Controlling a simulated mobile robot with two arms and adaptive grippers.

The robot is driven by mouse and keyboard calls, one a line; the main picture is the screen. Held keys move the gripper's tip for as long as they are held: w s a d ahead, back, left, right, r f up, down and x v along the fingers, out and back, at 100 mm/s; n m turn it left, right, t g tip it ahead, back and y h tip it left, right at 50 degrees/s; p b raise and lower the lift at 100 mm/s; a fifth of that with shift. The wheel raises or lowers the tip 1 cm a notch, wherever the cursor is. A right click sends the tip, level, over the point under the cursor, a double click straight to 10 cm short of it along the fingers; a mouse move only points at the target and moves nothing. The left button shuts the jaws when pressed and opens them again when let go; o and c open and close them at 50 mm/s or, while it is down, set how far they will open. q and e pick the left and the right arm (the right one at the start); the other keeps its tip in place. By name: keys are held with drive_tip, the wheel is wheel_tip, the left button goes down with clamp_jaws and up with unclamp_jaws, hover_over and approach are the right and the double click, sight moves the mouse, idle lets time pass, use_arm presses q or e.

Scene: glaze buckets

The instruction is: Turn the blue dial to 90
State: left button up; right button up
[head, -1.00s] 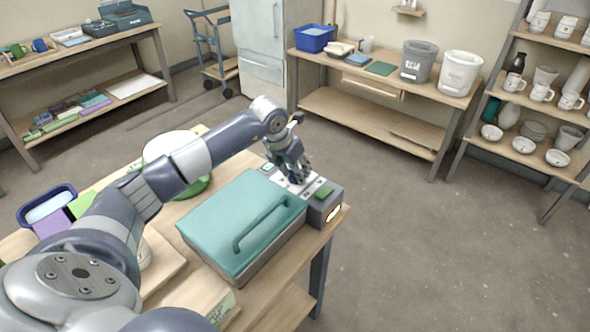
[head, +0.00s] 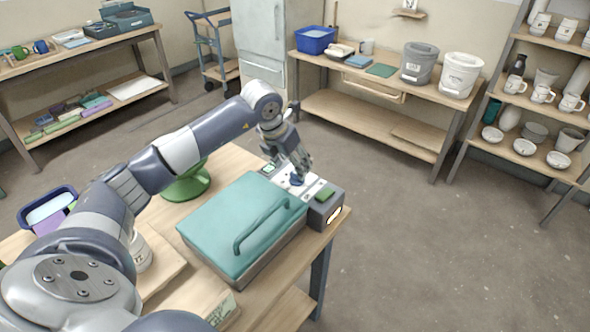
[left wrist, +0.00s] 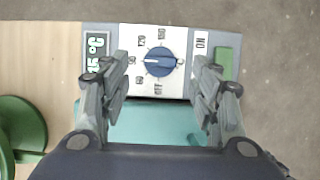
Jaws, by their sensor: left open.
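The blue dial (left wrist: 159,62) sits on a white panel (left wrist: 177,33) with printed marks around it; its white pointer line points left, toward the mark that looks like 90. It also shows as a small blue spot under the gripper in the head view (head: 297,180). My right gripper is not in view.
The panel belongs to a grey box with a teal handled lid (head: 238,222) on the wooden table (head: 240,158). A green button (left wrist: 224,63) lies right of the panel. A green round stand (head: 190,184) is partly behind my arm. Shelves and benches stand well back across open floor.

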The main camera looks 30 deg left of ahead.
use_arm(q)
drive_tip(key=v, duration=0.7)
drive_tip(key=shift+r, duration=0.1)
